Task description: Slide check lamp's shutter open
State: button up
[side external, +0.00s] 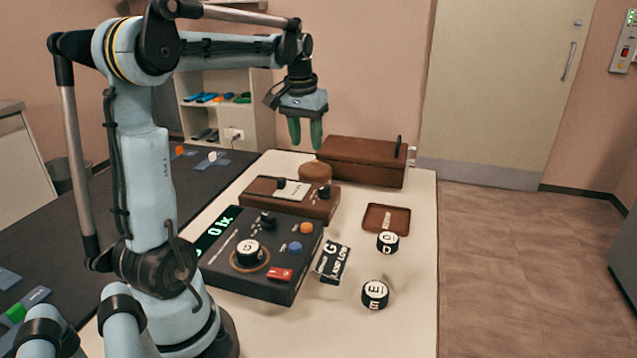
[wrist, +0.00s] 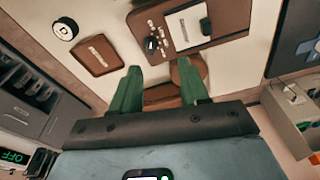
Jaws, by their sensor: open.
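No part is clearly marked as the check lamp or its shutter, so I cannot tell which it is. A long brown box (side external: 362,163) with an upright black handle (side external: 397,146) stands at the back of the table. A low brown panel box (side external: 312,207) with black knobs and a pale label lies in front of it; it also shows in the wrist view (wrist: 229,17). A round brown piece (side external: 315,171) sits between them.
A black meter (side external: 255,285) reading "0 lx" lies in front. A brown tray (side external: 374,216), two black-and-white pucks (side external: 388,242) (side external: 375,295) and a black-and-white card (side external: 333,262) lie to the right. The table's right edge strip is clear. Shelves (side external: 222,105) stand behind.

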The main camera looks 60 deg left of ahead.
jog(key=n+g+h, duration=0.1)
jog(key=n, duration=0.1)
send_near(281, 179)
notch_tip(281, 179, down, 9)
jog(key=shift+w+r, duration=0.1)
jog(key=shift+w, duration=0.05)
dwell(0.4)
grip_shut()
